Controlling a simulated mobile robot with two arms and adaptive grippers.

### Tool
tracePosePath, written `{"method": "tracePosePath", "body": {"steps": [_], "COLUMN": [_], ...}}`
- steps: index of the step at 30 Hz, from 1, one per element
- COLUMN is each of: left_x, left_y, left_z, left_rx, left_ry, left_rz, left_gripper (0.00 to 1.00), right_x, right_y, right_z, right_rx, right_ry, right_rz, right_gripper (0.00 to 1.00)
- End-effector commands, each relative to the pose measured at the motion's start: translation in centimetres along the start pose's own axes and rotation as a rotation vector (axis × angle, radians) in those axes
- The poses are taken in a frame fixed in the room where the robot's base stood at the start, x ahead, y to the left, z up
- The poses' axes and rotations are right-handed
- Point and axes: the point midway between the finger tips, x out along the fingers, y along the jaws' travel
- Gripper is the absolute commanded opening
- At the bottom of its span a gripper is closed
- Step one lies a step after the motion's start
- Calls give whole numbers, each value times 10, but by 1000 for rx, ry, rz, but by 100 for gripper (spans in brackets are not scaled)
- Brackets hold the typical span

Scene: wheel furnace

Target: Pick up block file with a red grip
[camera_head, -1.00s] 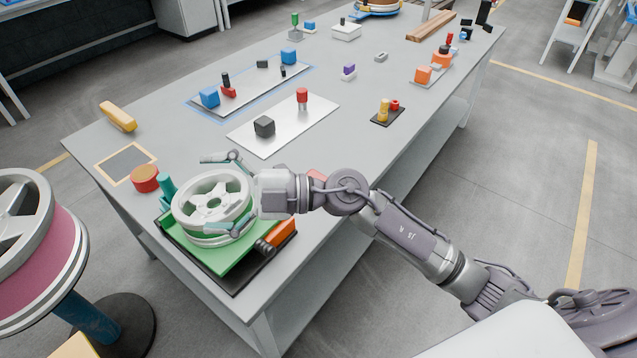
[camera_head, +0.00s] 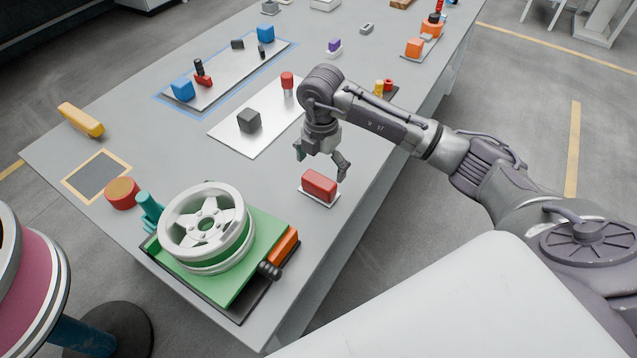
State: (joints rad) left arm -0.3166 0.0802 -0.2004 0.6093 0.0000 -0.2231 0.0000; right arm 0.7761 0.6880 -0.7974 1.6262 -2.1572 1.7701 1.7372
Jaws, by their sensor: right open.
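The block file (camera_head: 319,186) shows as a red block grip on a thin pale base. It lies flat near the right edge of the grey table. My right gripper (camera_head: 321,163) points down just above it, with its fingers spread and nothing between them. From this angle the fingertips look a little above and behind the red grip, and I see no clear contact. My left gripper is not in view.
A silver wheel (camera_head: 205,225) sits on a green fixture (camera_head: 257,246) at the near end of the table (camera_head: 190,145). A white plate (camera_head: 259,137) holds a dark cube (camera_head: 249,120) and a red-topped post (camera_head: 288,82). Bare tabletop surrounds the block file.

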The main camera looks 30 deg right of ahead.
Motion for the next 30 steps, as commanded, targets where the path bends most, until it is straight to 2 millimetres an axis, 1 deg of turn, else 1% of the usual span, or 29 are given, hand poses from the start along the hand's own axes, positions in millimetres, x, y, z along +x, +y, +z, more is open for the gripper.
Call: {"method": "tracePosePath", "body": {"steps": [1, 2, 5, 10, 13, 18, 21, 27, 28, 30], "left_x": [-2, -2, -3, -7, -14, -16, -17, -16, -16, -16], "left_y": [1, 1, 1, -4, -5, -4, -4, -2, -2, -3], "left_z": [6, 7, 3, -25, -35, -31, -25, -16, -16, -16], "left_rx": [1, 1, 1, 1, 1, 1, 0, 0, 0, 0], "left_ry": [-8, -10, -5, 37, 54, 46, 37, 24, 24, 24], "left_rz": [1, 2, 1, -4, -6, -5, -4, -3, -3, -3], "left_gripper": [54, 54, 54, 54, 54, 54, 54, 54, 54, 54], "right_x": [8, 12, 22, 33, 48, 71, 76, 77, 77, 77], "right_y": [0, 0, 1, 1, 2, 2, 3, 3, 3, 3], "right_z": [-1, -1, -1, -1, -1, -1, -1, -1, -1, -1], "right_rx": [0, 0, -3, -1, -1, -2, -4, -4, -4, -4], "right_ry": [2, 2, 3, 3, 4, 2, 2, 2, 2, 2], "right_rz": [-2, -2, 0, 0, -2, 0, 1, 2, 2, 2], "right_gripper": [100, 100, 100, 100, 100, 100, 100, 100, 97, 85]}}
